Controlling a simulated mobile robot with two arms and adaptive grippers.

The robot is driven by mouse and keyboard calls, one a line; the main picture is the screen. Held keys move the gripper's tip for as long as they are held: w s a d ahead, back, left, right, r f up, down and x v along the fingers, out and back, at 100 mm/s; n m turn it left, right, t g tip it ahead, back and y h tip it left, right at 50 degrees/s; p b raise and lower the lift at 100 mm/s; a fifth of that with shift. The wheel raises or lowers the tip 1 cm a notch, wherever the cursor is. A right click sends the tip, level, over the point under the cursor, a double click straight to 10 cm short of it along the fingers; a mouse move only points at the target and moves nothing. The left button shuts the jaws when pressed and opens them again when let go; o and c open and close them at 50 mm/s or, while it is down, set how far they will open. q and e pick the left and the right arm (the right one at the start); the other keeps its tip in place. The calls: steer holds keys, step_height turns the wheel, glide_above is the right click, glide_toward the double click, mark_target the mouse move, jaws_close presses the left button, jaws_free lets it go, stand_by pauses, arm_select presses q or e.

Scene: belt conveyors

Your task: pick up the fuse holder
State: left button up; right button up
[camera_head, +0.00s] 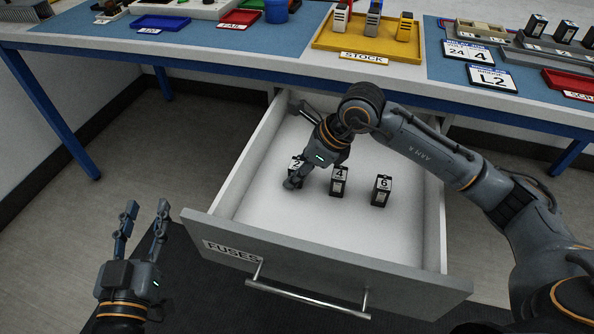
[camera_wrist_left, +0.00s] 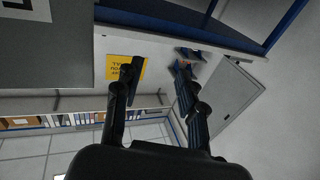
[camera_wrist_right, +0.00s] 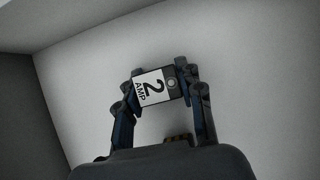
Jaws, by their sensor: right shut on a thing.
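The one marked 2 (camera_head: 295,164) is at the left, the one marked 4 (camera_head: 339,181) in the middle and the one marked 6 (camera_head: 381,190) at the right. My right gripper (camera_head: 292,180) is shut on the holder marked 2. In the right wrist view its label "2 AMP" (camera_wrist_right: 151,90) shows between the two fingers (camera_wrist_right: 160,88). I cannot tell whether it touches the drawer floor. My left gripper (camera_head: 143,225) is open and empty, left of the drawer.
The drawer front with a "FUSES" label (camera_head: 231,251) and a bar handle (camera_head: 308,296) sticks out below the bench. The drawer's front area is clear.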

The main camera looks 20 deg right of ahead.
mark_target(294, 164)
steer(key=shift+r, duration=0.25)
steer(key=r, duration=0.1)
steer(key=r+p, duration=0.1)
steer(key=r, duration=0.2)
steer(key=shift+s+d+p, duration=0.15)
steer(key=shift+s+p, duration=0.2)
arm_select(q)
steer(key=s+a+f+g+y+p, duration=0.1)
steer(key=s+a+f+g, duration=0.1)
steer(key=f, duration=0.5)
steer(key=s+a+f+g+y+p, duration=0.1)
steer(key=s+a+f+g+y, duration=0.1)
steer(key=s+f+g, duration=0.3)
steer(key=f+g, duration=0.1)
steer(key=g, duration=0.1)
steer(key=shift+s+f+n+g, duration=0.3)
steer(key=shift+f, duration=0.05)
arm_select(e)
steer(key=s+d+r, duration=0.3)
steer(key=s+r, duration=0.5)
steer(key=s, duration=0.4)
steer(key=shift+s+d+r, duration=0.25)
steer(key=shift+s+d, duration=0.1)
steer(key=shift+d, duration=0.05)
